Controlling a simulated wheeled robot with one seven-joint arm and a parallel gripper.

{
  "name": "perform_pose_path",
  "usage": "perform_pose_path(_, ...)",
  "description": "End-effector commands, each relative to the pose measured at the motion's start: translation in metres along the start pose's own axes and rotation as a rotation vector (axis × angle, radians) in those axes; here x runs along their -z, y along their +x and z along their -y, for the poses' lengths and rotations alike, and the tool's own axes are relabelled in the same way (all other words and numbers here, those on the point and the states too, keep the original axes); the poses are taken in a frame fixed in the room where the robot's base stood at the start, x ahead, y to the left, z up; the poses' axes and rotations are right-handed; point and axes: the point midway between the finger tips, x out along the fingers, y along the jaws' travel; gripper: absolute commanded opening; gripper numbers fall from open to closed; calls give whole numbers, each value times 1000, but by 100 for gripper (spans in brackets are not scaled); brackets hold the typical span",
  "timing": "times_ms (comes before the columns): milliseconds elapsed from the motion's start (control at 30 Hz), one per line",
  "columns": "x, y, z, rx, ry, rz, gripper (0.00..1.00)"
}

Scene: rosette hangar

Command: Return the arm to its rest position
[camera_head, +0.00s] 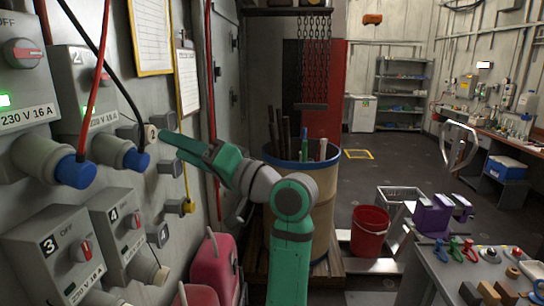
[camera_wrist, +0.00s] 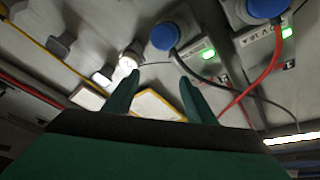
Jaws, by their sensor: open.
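My green arm (camera_head: 290,255) rises in front of the barrel and bends left toward the wall of power sockets. My gripper (camera_head: 163,135) points at the wall, near a round tag marked 2 (camera_head: 152,133). In the wrist view my gripper (camera_wrist: 158,79) has its two green fingers apart, with nothing held between them. The round tag (camera_wrist: 128,62) shows there just beyond the left finger. Two blue plugs (camera_wrist: 171,37) sit in sockets beyond the fingers, with a black and a red cable. The gap from fingertips to wall is hard to judge.
Socket boxes 3 (camera_head: 48,246) and 4 (camera_head: 114,216) have no blue plug. A blue-rimmed barrel (camera_head: 328,215) stands close behind my arm. A red bucket (camera_head: 370,232) and a grey workbench (camera_head: 450,285) with small tools are at the right. Red canisters (camera_head: 213,265) stand low by the wall.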

Motion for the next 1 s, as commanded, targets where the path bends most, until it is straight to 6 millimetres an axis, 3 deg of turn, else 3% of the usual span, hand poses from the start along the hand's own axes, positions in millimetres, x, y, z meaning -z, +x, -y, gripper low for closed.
perform_pose_path(33, -9, -4, -27, -22, 19, -31, 51)
perform_pose_path(200, -33, -21, -100, -99, 49, -137, 51)
perform_pose_path(500, -96, -69, -212, -263, 63, -299, 51)
perform_pose_path(800, -178, -136, -294, -454, 31, -417, 51)
perform_pose_path(1000, -238, -186, -328, -588, -12, -467, 51)
